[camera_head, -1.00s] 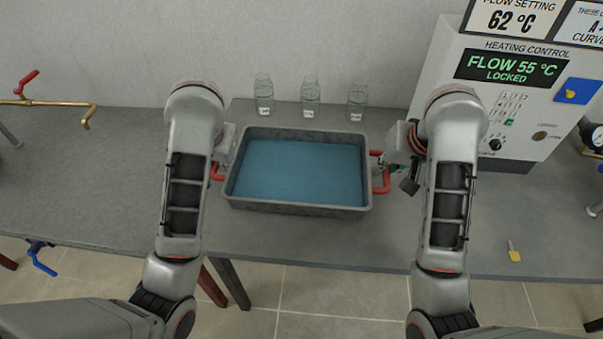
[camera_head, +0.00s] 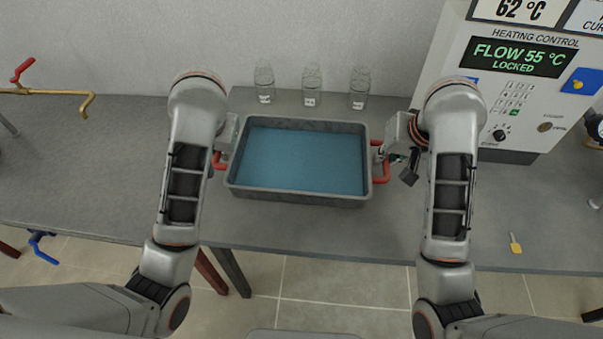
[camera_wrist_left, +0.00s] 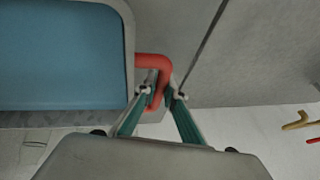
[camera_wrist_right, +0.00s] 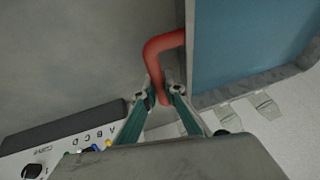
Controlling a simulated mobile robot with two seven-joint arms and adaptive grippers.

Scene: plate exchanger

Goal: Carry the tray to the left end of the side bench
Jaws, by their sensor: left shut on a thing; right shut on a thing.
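The grey tray (camera_head: 298,198) with a flat blue inside (camera_head: 300,162) is level on or just above the bench, between my two arms; I cannot tell whether its bottom touches. My left gripper (camera_head: 218,160) is shut on the tray's left red handle, which shows clearly in the left wrist view (camera_wrist_left: 153,62). My right gripper (camera_head: 382,157) is shut on the right red handle, which shows in the right wrist view (camera_wrist_right: 162,45). The grey bench top (camera_head: 90,170) extends to the left of the tray; which part is the side bench is unclear.
Several clear bottles (camera_head: 311,86) stand behind the tray by the wall. A heating control panel (camera_head: 515,90) stands at the back right. A yellow key-like tag (camera_head: 515,243) lies at the right. A brass pipe with a red handle (camera_head: 60,92) is at the left. The left bench top is clear.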

